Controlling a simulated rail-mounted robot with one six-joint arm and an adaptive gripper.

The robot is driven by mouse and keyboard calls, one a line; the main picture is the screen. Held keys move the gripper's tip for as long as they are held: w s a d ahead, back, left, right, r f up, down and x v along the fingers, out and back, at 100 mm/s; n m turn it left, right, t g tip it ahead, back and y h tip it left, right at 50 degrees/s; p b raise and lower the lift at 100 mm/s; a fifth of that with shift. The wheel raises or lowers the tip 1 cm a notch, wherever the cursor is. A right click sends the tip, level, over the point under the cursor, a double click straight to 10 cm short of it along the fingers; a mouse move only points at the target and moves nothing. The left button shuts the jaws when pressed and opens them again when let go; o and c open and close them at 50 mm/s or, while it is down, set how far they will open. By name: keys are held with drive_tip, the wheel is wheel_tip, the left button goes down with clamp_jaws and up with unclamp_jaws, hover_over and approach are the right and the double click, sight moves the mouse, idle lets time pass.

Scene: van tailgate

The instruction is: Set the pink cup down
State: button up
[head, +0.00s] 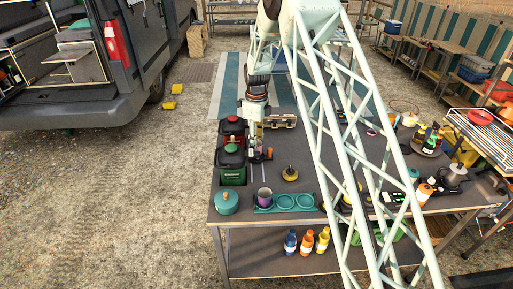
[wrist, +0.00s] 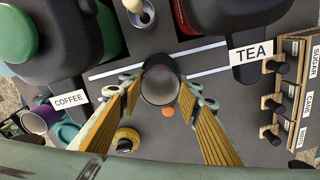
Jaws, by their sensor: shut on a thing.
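My gripper (wrist: 160,90) has its two yellow-padded fingers on either side of a cup (wrist: 160,85), which I see from above, with a dark, faintly purple rim and a grey inside. The cup's outer colour is hard to tell. In the head view my gripper (head: 255,150) hangs low over the table by the dark canisters, and the held cup is not clear there. Whether its base touches the table cannot be told. Another cup, purple inside (head: 264,197), stands in the left ring of a teal holder (head: 284,208); it also shows in the wrist view (wrist: 36,121).
Two white lines cross the table (wrist: 219,69) near the cup. The COFFEE canister (head: 232,165) and the TEA canister (wrist: 245,65) stand close by. A yellow-and-black knob-like object (head: 290,174), a teal pot (head: 227,202) and labelled drawers (wrist: 300,90) are nearby. My lattice arm hides part of the table.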

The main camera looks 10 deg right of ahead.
drive_tip(key=shift+f, duration=0.95)
drive_tip(key=shift+f, duration=0.1)
drive_tip(key=o, duration=0.8)
drive_tip(key=shift+o, duration=0.2)
wheel_tip(320, 180, up, 12)
drive_tip(key=shift+r, duration=0.25)
idle(0.6)
